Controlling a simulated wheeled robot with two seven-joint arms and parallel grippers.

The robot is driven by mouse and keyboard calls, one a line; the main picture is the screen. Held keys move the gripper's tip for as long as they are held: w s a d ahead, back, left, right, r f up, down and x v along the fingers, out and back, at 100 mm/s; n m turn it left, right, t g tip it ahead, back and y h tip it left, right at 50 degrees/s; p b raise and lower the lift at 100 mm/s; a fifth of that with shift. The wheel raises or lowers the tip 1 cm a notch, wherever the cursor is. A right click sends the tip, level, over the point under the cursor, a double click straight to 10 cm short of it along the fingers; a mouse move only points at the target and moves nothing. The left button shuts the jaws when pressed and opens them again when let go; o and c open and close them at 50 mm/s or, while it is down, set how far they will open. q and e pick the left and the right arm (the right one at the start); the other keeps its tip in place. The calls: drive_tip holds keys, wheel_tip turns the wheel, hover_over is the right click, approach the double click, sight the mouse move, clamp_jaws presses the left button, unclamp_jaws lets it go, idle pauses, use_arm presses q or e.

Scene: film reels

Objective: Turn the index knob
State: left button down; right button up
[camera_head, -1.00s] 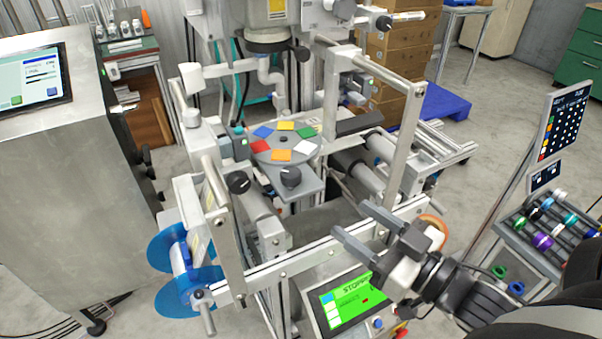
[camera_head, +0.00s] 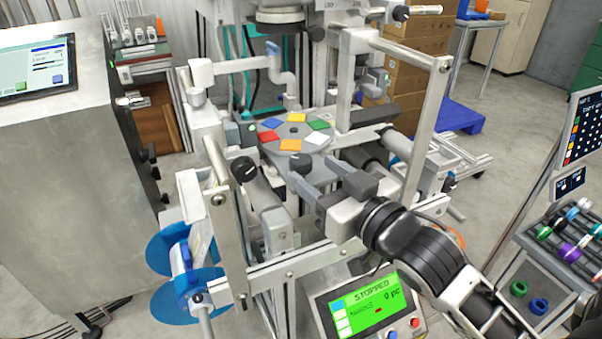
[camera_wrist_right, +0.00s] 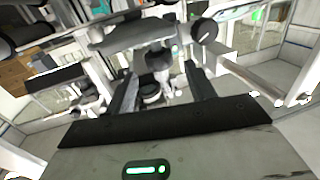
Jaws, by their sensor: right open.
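The index knob (camera_head: 303,164) is a dark round knob on a grey plate, just in front of the round disc (camera_head: 294,131) with several coloured squares. My right gripper (camera_head: 317,173) is open with its fingertips at the knob, partly covering it in the head view. In the right wrist view the knob (camera_wrist_right: 158,60) shows between the two spread fingers (camera_wrist_right: 162,82), and I see no clear contact. My left gripper is not in view.
A second black knob (camera_head: 243,169) with a white mark is left of the plate. Upright metal frame bars (camera_head: 428,115) stand right of the gripper. A green screen (camera_head: 365,303) reading STOPPED is below my arm. Blue reels (camera_head: 180,250) hang at the left.

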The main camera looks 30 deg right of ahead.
sight(308, 166)
drive_tip(key=w, duration=0.5)
drive_tip(key=shift+a+p, duration=0.3)
drive_tip(key=shift+a, duration=0.05)
drive_tip(key=c, duration=1)
